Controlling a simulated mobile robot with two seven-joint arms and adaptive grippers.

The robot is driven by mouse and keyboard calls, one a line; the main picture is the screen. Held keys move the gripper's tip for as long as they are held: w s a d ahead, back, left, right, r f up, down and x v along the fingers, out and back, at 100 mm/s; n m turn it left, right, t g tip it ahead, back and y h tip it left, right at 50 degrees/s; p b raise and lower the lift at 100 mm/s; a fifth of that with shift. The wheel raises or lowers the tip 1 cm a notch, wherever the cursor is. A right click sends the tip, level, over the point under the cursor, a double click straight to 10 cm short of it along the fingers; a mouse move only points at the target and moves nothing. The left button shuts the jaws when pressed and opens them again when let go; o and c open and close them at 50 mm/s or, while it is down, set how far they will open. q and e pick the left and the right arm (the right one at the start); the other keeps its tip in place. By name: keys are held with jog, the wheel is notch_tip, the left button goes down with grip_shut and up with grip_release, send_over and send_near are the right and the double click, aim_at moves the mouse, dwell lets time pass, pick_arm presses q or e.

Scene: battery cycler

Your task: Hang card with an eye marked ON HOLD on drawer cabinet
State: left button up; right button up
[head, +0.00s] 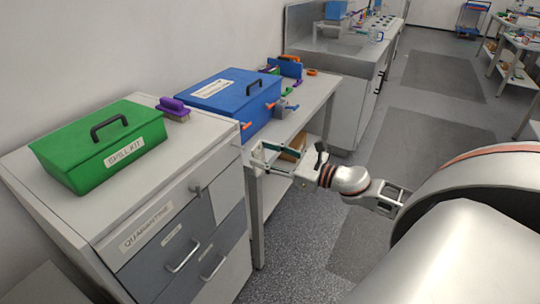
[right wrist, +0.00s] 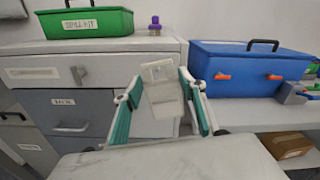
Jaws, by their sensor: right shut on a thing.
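My right gripper (head: 262,158) is in front of the blue toolbox's bench, just right of the drawer cabinet (head: 75,222). In the right wrist view, its green-padded fingers (right wrist: 160,100) are shut on a pale card (right wrist: 165,95) with a tab at its upper end. The card is slightly tilted, and no writing on it is readable. The cabinet front, behind the card in that view (right wrist: 65,98), has a small grey hook or knob (head: 196,189) beside the QUARANTINE label (head: 147,228). The card appears apart from that hook. My left gripper is not in view.
A green SPILL KIT box (head: 100,148) and a purple-handled brush (head: 174,109) stand on the cabinet. A blue toolbox (head: 228,98) with orange latches stands on the adjoining bench (head: 318,92). A cardboard box (right wrist: 288,146) lies on the shelf below. Drawer handles (head: 183,257) project from the front.

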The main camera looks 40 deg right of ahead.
jog(key=shift+p+x, duration=0.4)
jog(key=shift+x, duration=2.15)
jog(key=shift+w+a+f+b, duration=0.25)
jog(key=shift+w+f+b, duration=0.15)
jog(key=shift+w+f, duration=0.3)
jog(key=o, duration=0.9)
jog(key=shift+s, duration=0.15)
jog(key=v, duration=1.2)
